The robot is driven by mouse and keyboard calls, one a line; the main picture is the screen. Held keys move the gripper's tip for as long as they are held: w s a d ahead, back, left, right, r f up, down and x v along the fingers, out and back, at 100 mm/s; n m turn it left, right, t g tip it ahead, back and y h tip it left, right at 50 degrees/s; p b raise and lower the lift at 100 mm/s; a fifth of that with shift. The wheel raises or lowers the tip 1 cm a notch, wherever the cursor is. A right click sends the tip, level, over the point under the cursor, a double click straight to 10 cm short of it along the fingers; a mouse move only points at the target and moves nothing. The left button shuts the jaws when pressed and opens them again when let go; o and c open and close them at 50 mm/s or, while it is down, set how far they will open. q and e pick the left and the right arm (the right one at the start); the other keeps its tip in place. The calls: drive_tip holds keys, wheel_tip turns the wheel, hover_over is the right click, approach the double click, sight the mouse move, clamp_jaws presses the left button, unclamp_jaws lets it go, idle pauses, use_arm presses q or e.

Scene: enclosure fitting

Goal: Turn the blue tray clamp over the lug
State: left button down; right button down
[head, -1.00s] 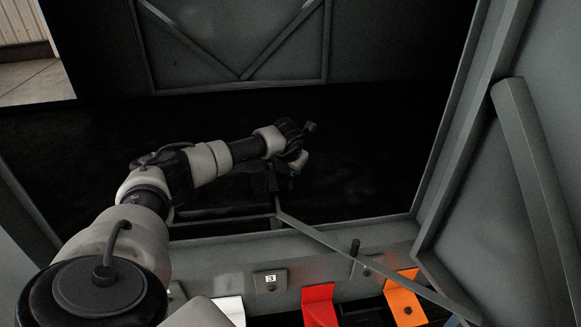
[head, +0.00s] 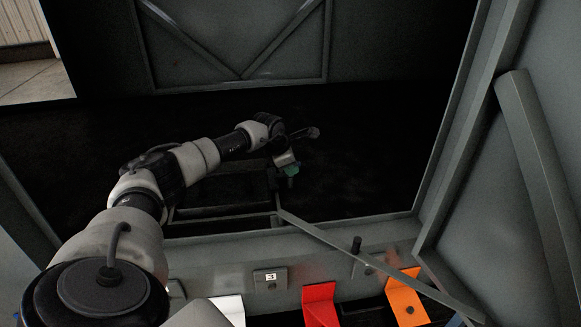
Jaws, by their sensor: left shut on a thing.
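My left gripper (head: 288,170) is over the dark floor of the enclosure, beyond its front sill. It is shut on a small green thing (head: 292,171), dim and partly hidden by the fingers. I cannot make out the blue tray clamp or its lug for certain. My right gripper is not in view.
Along the front are a white part (head: 230,308), a red part (head: 319,304) and an orange part (head: 406,297). A plate marked 3 (head: 270,279) is on the sill. A diagonal bar (head: 370,262) crosses the sill to the lower right. A grey panel (head: 500,215) stands at right.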

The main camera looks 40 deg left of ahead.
use_arm(q)
drive_tip(key=shift+w+a+r+m, duration=0.1)
drive_tip(key=shift+a+r+m, duration=0.15)
drive_tip(key=shift+m, duration=0.15)
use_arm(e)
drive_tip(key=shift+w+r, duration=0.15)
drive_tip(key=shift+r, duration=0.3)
use_arm(q)
drive_tip(key=c, duration=1.1)
unclamp_jaws()
drive_tip(key=shift+f, duration=0.15)
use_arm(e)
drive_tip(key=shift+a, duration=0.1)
use_arm(q)
drive_tip(key=shift+d, duration=0.1)
drive_tip(key=p+v, duration=0.1)
drive_tip(key=v, duration=0.9)
drive_tip(key=shift+a+r, duration=0.25)
drive_tip(key=shift+r, duration=0.15)
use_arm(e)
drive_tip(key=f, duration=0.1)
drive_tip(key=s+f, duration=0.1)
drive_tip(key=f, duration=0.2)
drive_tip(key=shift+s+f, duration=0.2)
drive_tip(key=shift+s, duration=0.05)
